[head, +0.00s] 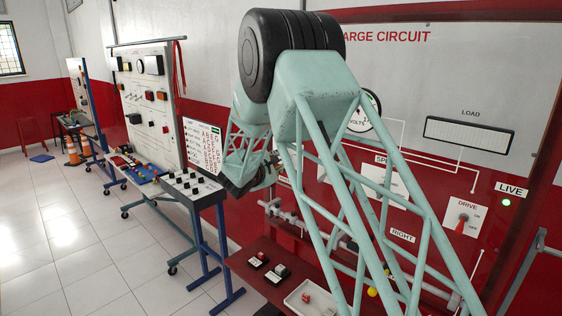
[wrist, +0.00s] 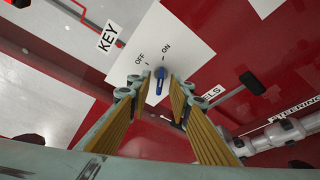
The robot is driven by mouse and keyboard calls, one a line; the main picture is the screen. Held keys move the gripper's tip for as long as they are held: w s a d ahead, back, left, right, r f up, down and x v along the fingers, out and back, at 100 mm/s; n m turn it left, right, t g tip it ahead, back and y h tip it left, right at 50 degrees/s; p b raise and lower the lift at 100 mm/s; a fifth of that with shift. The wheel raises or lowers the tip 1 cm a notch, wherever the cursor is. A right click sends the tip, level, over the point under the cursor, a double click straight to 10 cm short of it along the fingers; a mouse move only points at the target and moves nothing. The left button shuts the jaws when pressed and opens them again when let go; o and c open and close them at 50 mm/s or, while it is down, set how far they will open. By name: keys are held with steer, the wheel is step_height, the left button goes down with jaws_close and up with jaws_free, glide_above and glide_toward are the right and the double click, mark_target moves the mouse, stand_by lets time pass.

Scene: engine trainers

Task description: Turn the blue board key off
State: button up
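The blue key (wrist: 160,82) sits on a white plate (wrist: 188,42) marked OFF and ON, beside a KEY label, in the wrist view. The key's upper end lines up with the ON mark. My gripper (wrist: 161,90) is open, with one finger on each side of the key. A small gap seems to show on each side; touch cannot be told. In the head view my gripper is mostly hidden at the end of my arm, and the key is not visible.
In the head view, a dark red bench (head: 245,262) with small switches and a tray (head: 308,299) stands below my arm.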

jaws_close()
steer(key=shift+r+n+p, duration=0.15)
steer(key=shift+n+p, duration=0.25)
steer(key=shift+p, duration=0.15)
steer(key=n+g+h+p, duration=0.1)
steer(key=n+g+p, duration=0.1)
steer(key=p, duration=0.4)
steer(key=n+g+h+p, duration=0.2)
steer(key=n+p, duration=0.3)
steer(key=shift+w+a+r+p, duration=0.1)
steer(key=shift+w+a+p, duration=0.1)
steer(key=shift+p, duration=0.2)
steer(key=shift+n+h, duration=0.3)
steer(key=shift+n, duration=0.1)
stand_by(0.3)
